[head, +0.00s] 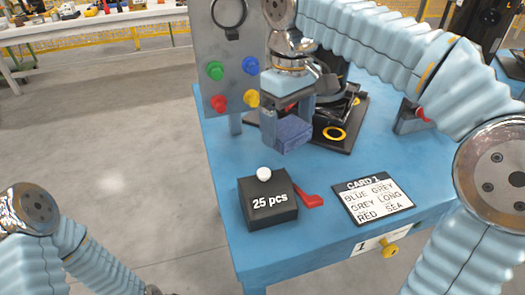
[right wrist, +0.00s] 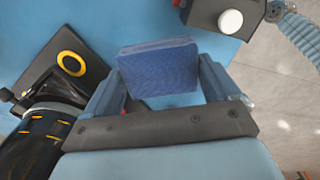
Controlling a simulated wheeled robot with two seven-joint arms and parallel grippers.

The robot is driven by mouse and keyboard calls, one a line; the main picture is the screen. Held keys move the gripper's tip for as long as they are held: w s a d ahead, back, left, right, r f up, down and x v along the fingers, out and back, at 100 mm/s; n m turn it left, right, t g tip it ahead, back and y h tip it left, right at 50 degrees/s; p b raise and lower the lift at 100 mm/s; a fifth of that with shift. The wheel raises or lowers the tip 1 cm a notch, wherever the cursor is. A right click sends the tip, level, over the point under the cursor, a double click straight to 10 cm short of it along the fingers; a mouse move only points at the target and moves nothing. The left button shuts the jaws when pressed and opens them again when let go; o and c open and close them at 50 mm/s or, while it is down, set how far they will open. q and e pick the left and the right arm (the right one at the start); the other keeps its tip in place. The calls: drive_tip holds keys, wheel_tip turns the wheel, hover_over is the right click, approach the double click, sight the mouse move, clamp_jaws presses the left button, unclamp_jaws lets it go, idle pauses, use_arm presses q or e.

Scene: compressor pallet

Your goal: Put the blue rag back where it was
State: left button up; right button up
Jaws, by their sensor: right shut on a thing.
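The blue rag (head: 292,133) is a folded, block-like cloth. It is held between the fingers of my right gripper (head: 285,118), above the blue table (head: 230,180) and behind the black box. In the right wrist view the rag (right wrist: 158,68) sits between the two blue fingers of the right gripper (right wrist: 160,90). Part of my left arm shows at the lower left of the head view, but its gripper is out of view.
A black box (head: 267,205) marked "25 pcs" with a white knob stands on the table. A red object (head: 311,200) lies beside it, and a card (head: 372,199) lies to the right. A grey panel with coloured buttons (head: 222,60) rises behind. A black device (head: 340,115) stands beyond the gripper.

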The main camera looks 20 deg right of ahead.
drive_tip(key=w+a+f, duration=0.1)
drive_tip(key=f, duration=0.1)
drive_tip(key=w+a+f, duration=0.1)
drive_tip(key=f, duration=0.1)
drive_tip(key=w+a+f, duration=0.1)
drive_tip(key=a+f, duration=0.1)
drive_tip(key=shift+w+b, duration=0.25)
drive_tip(key=shift+b, duration=0.15)
wheel_tip(320, 180, down, 3)
drive_tip(key=shift+w+a+f+b, duration=0.1)
drive_tip(key=shift+a+f+b, duration=0.1)
drive_tip(key=shift+b, duration=0.2)
drive_tip(key=o, duration=0.7)
drive_tip(key=shift+o, duration=0.2)
drive_tip(key=shift+r, duration=0.1)
wheel_tip(320, 180, up, 12)
drive_tip(key=p, duration=0.3)
